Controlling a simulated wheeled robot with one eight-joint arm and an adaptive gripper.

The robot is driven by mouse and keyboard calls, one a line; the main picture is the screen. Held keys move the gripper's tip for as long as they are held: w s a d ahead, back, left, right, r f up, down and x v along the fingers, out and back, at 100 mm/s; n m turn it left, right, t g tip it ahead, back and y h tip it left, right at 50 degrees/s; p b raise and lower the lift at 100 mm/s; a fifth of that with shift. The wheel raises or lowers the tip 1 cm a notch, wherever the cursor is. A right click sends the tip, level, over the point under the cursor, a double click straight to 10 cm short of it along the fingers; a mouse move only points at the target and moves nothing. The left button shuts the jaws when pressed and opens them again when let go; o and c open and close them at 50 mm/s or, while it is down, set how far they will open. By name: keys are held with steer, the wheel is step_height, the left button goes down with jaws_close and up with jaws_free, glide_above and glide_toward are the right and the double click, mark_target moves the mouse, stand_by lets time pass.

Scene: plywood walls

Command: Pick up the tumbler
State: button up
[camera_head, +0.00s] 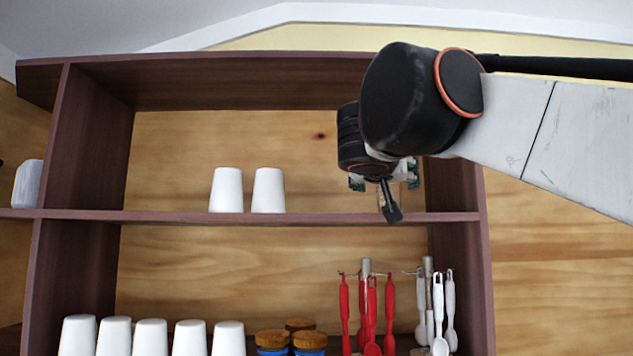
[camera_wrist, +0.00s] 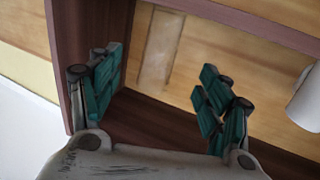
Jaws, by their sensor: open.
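A clear, see-through tumbler (camera_wrist: 161,48) shows faintly in the wrist view as a pale upright outline against the plywood back. It stands near the corner of the upper shelf, ahead of and between my fingers. My gripper (camera_wrist: 160,95) is open, its green-padded fingers wide apart with nothing held. In the head view my gripper (camera_head: 385,184) is at the right end of the upper shelf, partly covered by my wrist. The tumbler is hard to make out there. I cannot tell how deep it lies between the fingers.
Two white cups (camera_head: 227,190) (camera_head: 268,190) stand left on the upper shelf (camera_head: 320,218); one shows at the wrist view's right edge (camera_wrist: 306,98). The cabinet's side wall (camera_wrist: 75,40) is close to my left finger. White cups, lidded jars (camera_head: 309,342) and hanging utensils (camera_head: 372,310) are below.

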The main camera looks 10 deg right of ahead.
steer(key=p+x, duration=0.1)
steer(key=x, duration=0.7)
steer(key=shift+w+d+p, duration=0.1)
steer(key=shift+w+p, duration=0.05)
steer(key=shift+p, duration=0.15)
steer(key=shift+p+x, duration=1)
steer(key=shift+x, duration=1.8)
steer(key=shift+a+r, duration=0.2)
steer(key=shift+a, duration=0.05)
steer(key=shift+c, duration=0.6)
steer(key=c, duration=1.2)
